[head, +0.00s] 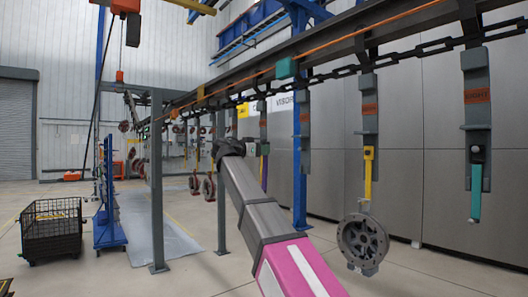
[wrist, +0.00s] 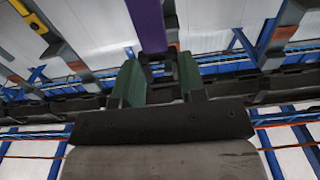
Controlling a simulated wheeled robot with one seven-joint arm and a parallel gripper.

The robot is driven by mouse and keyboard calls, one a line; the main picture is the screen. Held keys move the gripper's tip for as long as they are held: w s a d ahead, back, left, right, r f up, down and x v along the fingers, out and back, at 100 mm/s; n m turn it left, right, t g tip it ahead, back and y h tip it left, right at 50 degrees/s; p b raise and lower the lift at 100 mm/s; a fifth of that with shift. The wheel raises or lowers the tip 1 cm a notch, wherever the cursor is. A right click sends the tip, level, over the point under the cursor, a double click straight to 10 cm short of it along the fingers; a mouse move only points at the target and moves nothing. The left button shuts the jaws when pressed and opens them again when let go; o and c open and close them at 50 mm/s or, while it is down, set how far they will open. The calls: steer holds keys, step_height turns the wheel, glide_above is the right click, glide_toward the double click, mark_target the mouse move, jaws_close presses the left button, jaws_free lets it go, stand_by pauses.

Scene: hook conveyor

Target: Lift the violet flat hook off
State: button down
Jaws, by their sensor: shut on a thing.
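The violet flat hook (wrist: 147,24) is a flat violet strip that enters from the top of the wrist view and runs down to my gripper (wrist: 160,74). My gripper's two green fingers stand on either side of its lower end and are shut on it. The grip point itself is partly dark and hard to make out. In the head view a narrow part of the violet flat hook (head: 264,173) shows below a grey hanger, just right of my arm.
The overhead chain (head: 400,52) runs along the rail with several grey hangers. A yellow hook (head: 368,175) carries a round grey flanged part (head: 362,241); a teal hook (head: 476,192) hangs at right. A blue post (head: 300,170) stands behind my arm. A black crate (head: 52,232) stands at left.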

steer(key=v, duration=1)
stand_by(0.8)
steer(key=shift+f, duration=0.1)
